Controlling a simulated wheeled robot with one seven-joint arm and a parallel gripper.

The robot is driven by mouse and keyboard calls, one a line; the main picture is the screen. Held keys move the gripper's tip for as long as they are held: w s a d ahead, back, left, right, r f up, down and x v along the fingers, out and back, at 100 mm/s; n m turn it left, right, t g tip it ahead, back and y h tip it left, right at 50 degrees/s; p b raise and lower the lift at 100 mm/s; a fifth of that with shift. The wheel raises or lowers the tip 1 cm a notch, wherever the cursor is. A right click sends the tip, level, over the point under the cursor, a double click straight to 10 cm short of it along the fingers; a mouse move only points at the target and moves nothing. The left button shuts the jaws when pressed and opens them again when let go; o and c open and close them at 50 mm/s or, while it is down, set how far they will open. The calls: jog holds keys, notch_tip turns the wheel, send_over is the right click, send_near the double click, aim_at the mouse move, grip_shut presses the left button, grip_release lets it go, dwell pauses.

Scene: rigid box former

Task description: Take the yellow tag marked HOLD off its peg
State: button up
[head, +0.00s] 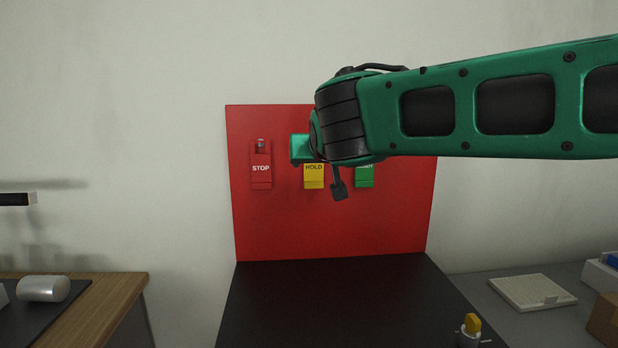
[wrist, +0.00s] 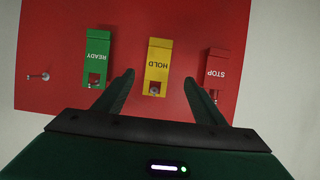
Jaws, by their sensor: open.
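The yellow HOLD tag (wrist: 158,61) hangs on its peg on the red board, between the green and red tags. In the head view its lower part (head: 314,180) shows below my arm, and its peg is hidden there. In the wrist view the peg (wrist: 153,90) shows in the tag's hole. My gripper (wrist: 157,84) is open, with one finger on each side of the HOLD tag's peg end. No contact with the tag shows. How far the fingertips are from the board is hard to tell.
The red STOP tag (wrist: 216,70) and green READY tag (wrist: 99,60) hang on either side, close to my fingers. A bare peg (wrist: 44,76) stands beyond READY. Below the red board (head: 330,232) is a black surface (head: 330,300) with a yellow-topped knob (head: 472,326).

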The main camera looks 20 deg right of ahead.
send_near(314, 166)
jog(key=a+x, duration=0.1)
jog(key=x, duration=0.2)
jog(key=shift+d+x, duration=0.25)
jog(key=shift+x, duration=1.2)
jog(key=shift+d+x, duration=0.2)
jog(key=shift+x, duration=1.25)
jog(key=shift+s, duration=0.1)
jog(key=c, duration=1.1)
